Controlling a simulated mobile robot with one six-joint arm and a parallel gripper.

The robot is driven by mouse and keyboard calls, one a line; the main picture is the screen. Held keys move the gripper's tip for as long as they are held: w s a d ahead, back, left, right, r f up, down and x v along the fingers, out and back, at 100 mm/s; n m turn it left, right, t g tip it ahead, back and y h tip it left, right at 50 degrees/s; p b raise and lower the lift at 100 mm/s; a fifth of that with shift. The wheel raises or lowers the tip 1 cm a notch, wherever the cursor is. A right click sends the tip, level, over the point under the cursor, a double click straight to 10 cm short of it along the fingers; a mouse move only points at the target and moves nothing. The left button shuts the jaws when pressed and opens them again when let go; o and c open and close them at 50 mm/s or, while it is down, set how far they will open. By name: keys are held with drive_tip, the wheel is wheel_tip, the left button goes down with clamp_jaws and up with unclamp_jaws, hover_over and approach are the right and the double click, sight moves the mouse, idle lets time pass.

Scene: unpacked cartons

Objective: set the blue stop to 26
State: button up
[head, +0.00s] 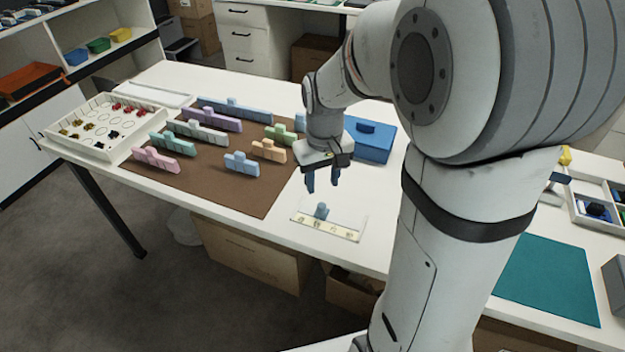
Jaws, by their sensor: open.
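The blue stop (321,211) is a small upright block on a white plate (350,213) near the table's front edge. A pale yellow strip (325,229) with dark marks runs along the plate's front side. The marks are too small to read, so I cannot tell which number the stop stands at. My gripper (323,185) hangs above and a little behind the stop, with its blue fingers pointing down. It is open and empty, and apart from the stop.
A brown mat (222,188) to the left carries several coloured upright blocks. A white tray (75,148) with small parts stands at the far left. A blue box (372,145) stands behind my gripper. A teal mat (545,278) lies at the right.

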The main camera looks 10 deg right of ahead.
sight(322, 204)
wheel_tip(322, 204, down, 8)
drive_tip(key=shift+r+b, duration=0.25)
drive_tip(key=shift+b, duration=0.2)
drive_tip(key=shift+c, duration=0.5)
clamp_jaws()
